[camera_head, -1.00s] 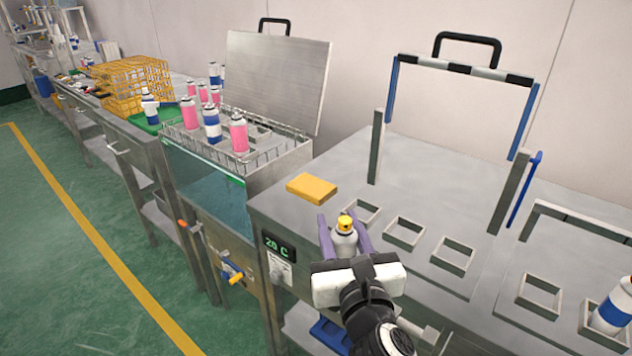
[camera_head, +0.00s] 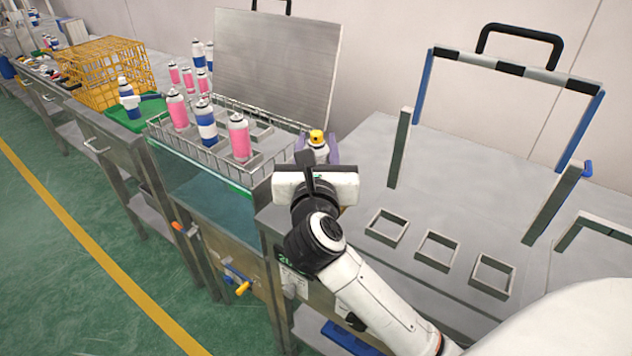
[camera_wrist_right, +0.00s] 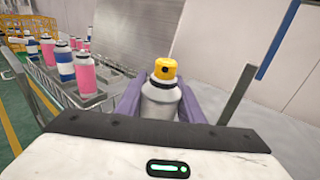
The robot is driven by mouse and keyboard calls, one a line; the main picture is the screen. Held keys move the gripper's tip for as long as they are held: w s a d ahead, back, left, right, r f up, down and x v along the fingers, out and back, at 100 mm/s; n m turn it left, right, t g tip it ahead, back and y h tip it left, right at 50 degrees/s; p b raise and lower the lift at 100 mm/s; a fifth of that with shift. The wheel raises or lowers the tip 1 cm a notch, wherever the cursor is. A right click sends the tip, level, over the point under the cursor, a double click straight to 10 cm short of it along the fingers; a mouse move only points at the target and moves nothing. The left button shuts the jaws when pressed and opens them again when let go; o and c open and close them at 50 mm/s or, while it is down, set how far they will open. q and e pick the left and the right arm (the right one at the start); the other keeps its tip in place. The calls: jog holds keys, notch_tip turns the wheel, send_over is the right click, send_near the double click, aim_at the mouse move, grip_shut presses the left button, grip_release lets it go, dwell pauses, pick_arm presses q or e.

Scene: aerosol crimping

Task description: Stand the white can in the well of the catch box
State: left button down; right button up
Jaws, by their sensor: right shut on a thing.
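The white can (camera_head: 318,150) has a yellow cap and stands upright between the purple fingers of my right gripper (camera_head: 319,152), which is shut on it. The wrist view shows the can (camera_wrist_right: 161,98) with its lower part hidden behind the gripper body. In the head view the gripper and can are at the left end of the steel bench, beside the wire-railed bath. Three square open-topped frames (camera_head: 437,250) stand on the bench to the right. I cannot tell which thing is the catch box. My left gripper is not in view.
The bath's wire rack (camera_head: 222,160) holds pink and blue-and-white cans, with a raised steel lid (camera_head: 277,75) behind. A striped gate (camera_head: 515,70) with blue sides stands over the bench (camera_head: 460,170). A yellow wire basket (camera_head: 108,72) is farther left.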

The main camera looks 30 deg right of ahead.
jog(key=shift+s+f+b, duration=0.15)
jog(key=shift+f+b, duration=0.05)
jog(key=shift+f, duration=1.85)
jog(key=shift+s+f+b, duration=0.1)
jog(key=shift+f+b, duration=0.05)
jog(key=shift+f, duration=1.9)
jog(key=shift+f, duration=0.1)
jog(key=o, duration=0.7)
jog(key=shift+f, duration=0.1)
jog(key=o, duration=0.4)
